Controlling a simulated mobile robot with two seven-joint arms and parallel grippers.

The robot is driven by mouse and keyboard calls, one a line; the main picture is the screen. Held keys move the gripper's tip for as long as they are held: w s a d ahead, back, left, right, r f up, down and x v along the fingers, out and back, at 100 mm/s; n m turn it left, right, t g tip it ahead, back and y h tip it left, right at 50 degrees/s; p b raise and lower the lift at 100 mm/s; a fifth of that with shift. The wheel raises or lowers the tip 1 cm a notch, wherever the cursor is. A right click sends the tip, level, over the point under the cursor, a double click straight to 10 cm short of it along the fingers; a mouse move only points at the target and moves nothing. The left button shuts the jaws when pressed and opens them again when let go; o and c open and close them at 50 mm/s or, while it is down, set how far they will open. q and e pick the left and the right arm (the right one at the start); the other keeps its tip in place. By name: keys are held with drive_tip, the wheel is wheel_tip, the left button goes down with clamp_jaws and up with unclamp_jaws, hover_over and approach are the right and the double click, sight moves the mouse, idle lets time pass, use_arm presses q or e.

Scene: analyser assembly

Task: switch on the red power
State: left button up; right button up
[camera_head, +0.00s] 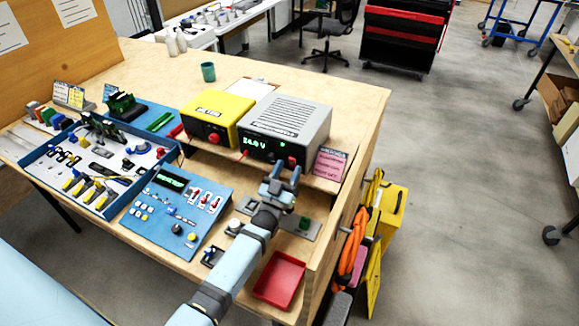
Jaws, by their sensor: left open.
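A grey power supply (303,118) stands on the raised shelf of the wooden bench, with lit green digits (255,143) on its front that seem to read 24.0 V. A small knob on its front is partly behind my gripper. A yellow box (217,107) with a red knob (214,138) stands to its left. A blue sloped panel (165,228) has a display and several red-and-white switches (205,199). My left gripper (284,168) is open, its fingers pointing at the lower front of the grey supply; I cannot tell if they touch it. My right gripper is not in view.
A blue tray of tools (60,192) lies at the left of the bench. A red tray (280,279) sits at the front right. A pink notice (329,164) stands right of the grey supply. A green cup (208,72) and clipboard stand behind.

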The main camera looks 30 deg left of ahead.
use_arm(q)
drive_tip(key=s, duration=1.3)
drive_tip(key=shift+s+d+f+b, duration=0.2)
drive_tip(key=shift+d+f+b, duration=0.1)
drive_tip(key=shift+d, duration=0.1)
drive_tip(key=shift+r, duration=0.1)
